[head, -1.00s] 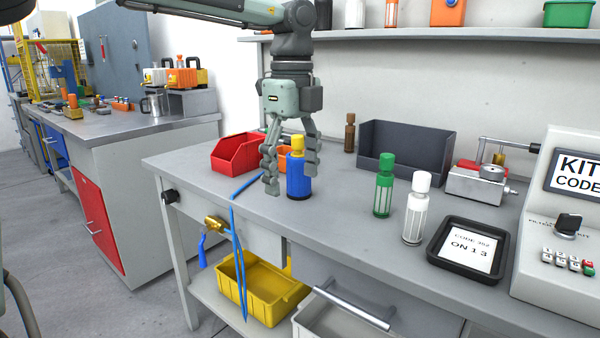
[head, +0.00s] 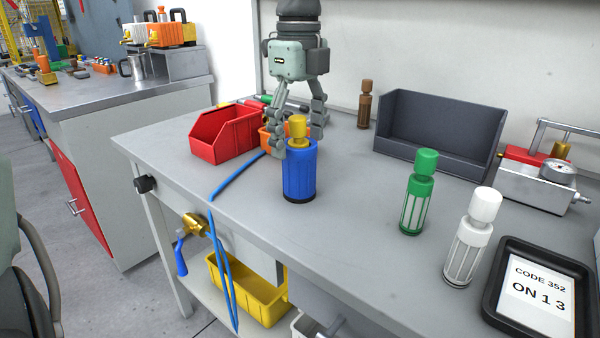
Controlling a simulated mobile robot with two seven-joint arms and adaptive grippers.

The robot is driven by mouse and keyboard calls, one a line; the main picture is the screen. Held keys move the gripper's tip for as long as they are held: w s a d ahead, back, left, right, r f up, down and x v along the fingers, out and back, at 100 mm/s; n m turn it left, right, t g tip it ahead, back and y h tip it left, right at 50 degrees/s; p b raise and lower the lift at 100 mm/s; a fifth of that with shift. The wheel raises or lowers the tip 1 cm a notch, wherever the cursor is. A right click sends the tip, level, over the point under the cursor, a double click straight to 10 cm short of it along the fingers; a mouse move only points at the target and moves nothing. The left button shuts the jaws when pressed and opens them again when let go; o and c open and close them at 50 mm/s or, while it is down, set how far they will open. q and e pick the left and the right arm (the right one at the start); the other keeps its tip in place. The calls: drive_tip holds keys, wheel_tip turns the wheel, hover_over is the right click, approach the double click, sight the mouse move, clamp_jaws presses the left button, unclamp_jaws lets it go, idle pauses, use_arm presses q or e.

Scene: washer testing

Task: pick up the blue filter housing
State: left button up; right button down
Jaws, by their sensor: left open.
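The blue filter housing (head: 300,176) stands upright on the grey workbench (head: 350,215), with a yellow cap on top. My left gripper (head: 297,145) points down at the housing's upper part, its fingers spread. One finger shows to the left of the yellow cap and the other to the right, a little behind it. The housing stands free on the bench, and nothing visibly grips it. I cannot tell whether a finger touches it. My right gripper is out of view.
A red bin (head: 226,134) stands left of the housing, with an orange bin (head: 272,138) behind it. Green (head: 418,192) and white (head: 471,240) housings stand to the right. A dark open bin (head: 440,135) and brown housing (head: 365,104) are behind. A blue hose (head: 238,178) crosses the bench edge.

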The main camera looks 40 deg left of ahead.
sight(300, 163)
use_arm(q)
wheel_tip(300, 163, down, 5)
drive_tip(key=shift+r+p, duration=0.1)
drive_tip(key=shift+p, duration=0.2)
drive_tip(key=shift+f, duration=0.55)
drive_tip(key=shift+c, duration=1)
drive_tip(key=c, duration=1.4)
drive_tip(key=shift+w, duration=0.1)
clamp_jaws()
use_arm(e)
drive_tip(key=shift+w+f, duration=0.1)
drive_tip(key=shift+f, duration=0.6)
use_arm(q)
drive_tip(key=shift+r, duration=0.25)
